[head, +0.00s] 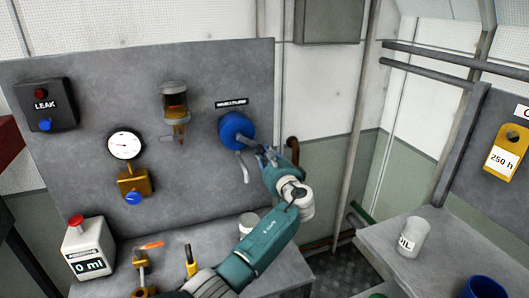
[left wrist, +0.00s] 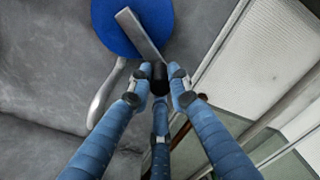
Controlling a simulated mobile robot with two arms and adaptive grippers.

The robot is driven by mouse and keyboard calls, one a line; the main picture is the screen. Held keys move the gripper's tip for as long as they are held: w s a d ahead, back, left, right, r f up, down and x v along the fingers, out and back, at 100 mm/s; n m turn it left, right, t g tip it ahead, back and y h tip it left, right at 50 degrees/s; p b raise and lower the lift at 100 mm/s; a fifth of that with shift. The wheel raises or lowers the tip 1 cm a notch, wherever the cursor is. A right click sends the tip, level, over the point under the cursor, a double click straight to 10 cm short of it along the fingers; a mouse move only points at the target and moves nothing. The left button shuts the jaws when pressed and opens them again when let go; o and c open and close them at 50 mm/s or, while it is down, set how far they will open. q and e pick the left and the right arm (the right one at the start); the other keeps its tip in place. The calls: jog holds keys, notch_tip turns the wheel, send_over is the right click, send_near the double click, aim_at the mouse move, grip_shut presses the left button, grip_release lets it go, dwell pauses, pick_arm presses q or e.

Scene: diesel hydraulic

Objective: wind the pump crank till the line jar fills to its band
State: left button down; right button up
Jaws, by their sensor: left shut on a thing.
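The pump (head: 235,127) is a blue round body on the grey panel, with a grey crank arm (left wrist: 140,34) across its face. The crank ends in a black handle (left wrist: 159,78). My left gripper (head: 268,158) is shut on this handle; in the left wrist view its fingers (left wrist: 160,88) close around it from both sides. A curved grey pipe (left wrist: 103,95) hangs below the pump. A small glass jar (head: 175,102) with amber in it hangs on the panel left of the pump; it looks like the line jar. Its band and exact level are too small to tell.
Left of the jar are a gauge (head: 125,145) on a brass valve and a LEAK box (head: 46,104). The bench below holds a 0 ml counter (head: 88,250), brass fittings and a white cup (head: 248,222). An OIL can (head: 412,237) stands on the right bench.

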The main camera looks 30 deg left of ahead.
pick_arm(q)
jog(key=shift+a+f, duration=0.1)
jog(key=c, duration=1.8)
grip_release()
jog(key=shift+o, duration=0.9)
jog(key=shift+a, duration=0.1)
jog(key=v, duration=1.2)
